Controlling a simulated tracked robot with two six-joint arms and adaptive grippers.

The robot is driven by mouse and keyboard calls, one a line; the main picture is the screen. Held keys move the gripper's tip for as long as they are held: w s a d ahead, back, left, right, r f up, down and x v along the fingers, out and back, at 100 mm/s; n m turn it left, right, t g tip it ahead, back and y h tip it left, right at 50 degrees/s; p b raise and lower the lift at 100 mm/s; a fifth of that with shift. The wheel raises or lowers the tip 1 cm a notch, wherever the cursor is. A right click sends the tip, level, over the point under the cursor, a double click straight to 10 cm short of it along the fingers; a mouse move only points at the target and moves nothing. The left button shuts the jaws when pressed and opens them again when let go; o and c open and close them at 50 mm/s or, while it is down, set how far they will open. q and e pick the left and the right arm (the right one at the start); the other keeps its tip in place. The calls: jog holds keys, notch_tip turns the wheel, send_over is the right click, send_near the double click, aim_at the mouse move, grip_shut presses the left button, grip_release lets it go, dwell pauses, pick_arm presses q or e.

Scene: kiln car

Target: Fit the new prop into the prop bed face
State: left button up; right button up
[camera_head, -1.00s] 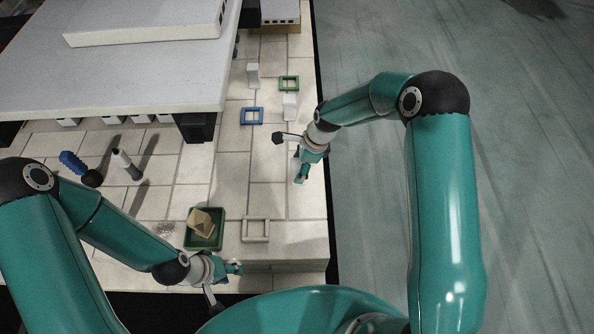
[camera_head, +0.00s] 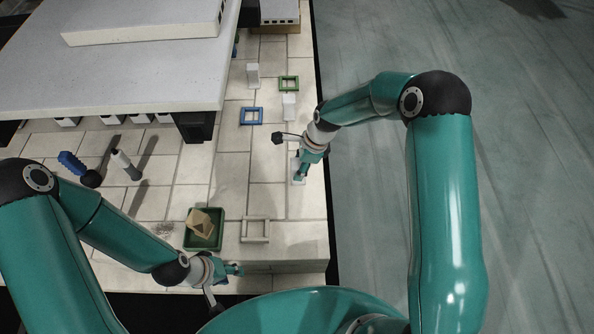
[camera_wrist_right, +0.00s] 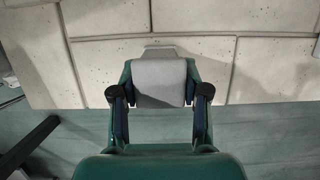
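My right gripper (camera_head: 298,175) is low over the right edge of the tiled deck. In the right wrist view a pale grey block (camera_wrist_right: 158,82) fills the gap between its fingers (camera_wrist_right: 160,95), which appear shut on it. The block's lower end is hidden from me. Two white upright blocks stand further back, one at the left (camera_head: 253,76) and one nearer (camera_head: 289,106). Flat frames lie on the deck: blue (camera_head: 244,116), green (camera_head: 281,84) and pale (camera_head: 245,230). I cannot tell which is the prop bed face. My left gripper (camera_head: 236,269) hangs at the front edge; its fingers are too small to judge.
A green tray (camera_head: 190,237) holds tan angular pieces (camera_head: 203,223). A blue-handled brush (camera_head: 72,163) and a grey-white cylindrical tool (camera_head: 125,164) lie at the left. A raised grey slab (camera_head: 120,75) overhangs the deck at the back left. Tiles around the right gripper are clear.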

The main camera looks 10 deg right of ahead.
grip_shut()
jog(key=shift+r+p, duration=0.3)
jog(key=shift+r, duration=0.15)
dwell(0.4)
jog(key=shift+r+p, duration=0.95)
jog(key=shift+r, duration=0.75)
